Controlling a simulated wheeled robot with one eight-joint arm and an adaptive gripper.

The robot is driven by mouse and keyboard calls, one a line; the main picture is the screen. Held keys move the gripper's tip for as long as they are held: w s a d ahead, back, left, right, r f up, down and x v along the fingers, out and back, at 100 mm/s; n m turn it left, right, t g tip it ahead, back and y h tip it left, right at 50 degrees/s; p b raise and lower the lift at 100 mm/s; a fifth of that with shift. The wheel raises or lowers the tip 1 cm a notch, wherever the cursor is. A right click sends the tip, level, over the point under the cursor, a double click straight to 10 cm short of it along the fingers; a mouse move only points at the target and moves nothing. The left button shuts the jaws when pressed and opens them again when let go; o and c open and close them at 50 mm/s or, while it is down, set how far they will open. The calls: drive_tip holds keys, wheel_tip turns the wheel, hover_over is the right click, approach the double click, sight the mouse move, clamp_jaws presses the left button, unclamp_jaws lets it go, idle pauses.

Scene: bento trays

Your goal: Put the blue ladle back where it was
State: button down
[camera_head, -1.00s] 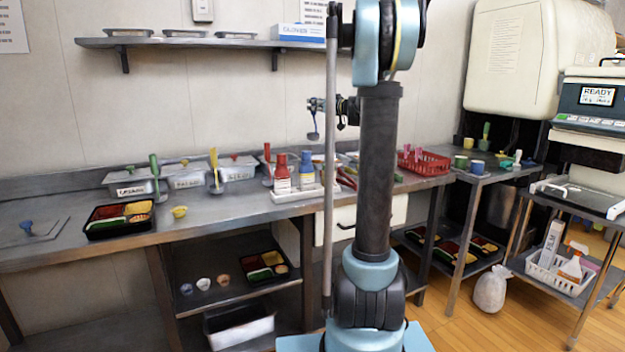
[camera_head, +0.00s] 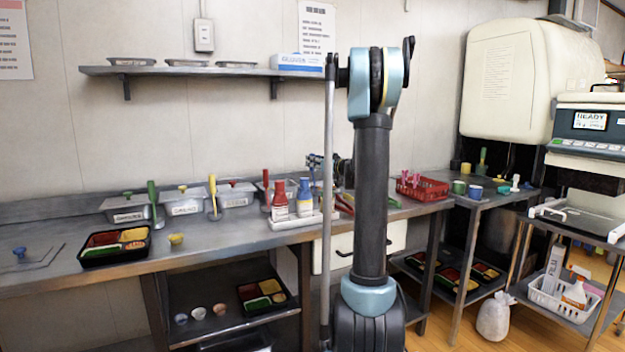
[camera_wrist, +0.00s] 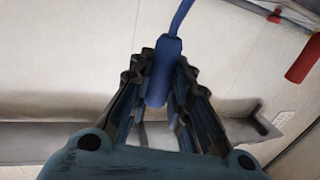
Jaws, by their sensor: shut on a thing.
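The blue ladle's handle (camera_wrist: 161,75) stands between my finger pads in the wrist view, and its thin blue shaft runs up toward the top edge. The ladle's bowl is outside the wrist view. My gripper (camera_wrist: 155,88) is shut on the handle. In the head view my gripper (camera_head: 315,160) is small, low over the back of the counter, behind the red bottle (camera_head: 280,200) and blue bottle (camera_head: 305,197). Ladles with green (camera_head: 152,197), yellow (camera_head: 213,190) and red (camera_head: 266,185) handles stand by the lidded steel containers.
Steel containers (camera_head: 185,208) line the back of the counter (camera_head: 205,238). A bento tray (camera_head: 84,254) and small yellow cup (camera_head: 176,240) sit at left. A red basket (camera_head: 430,189) is at right. A wall shelf (camera_head: 190,70) hangs above. A red object (camera_wrist: 305,60) shows in the wrist view.

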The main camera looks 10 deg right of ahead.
drive_tip(key=shift+f, duration=2.4)
drive_tip(key=c, duration=1.5)
unclamp_jaws()
drive_tip(key=v, duration=1.2)
drive_tip(key=shift+s, duration=0.1)
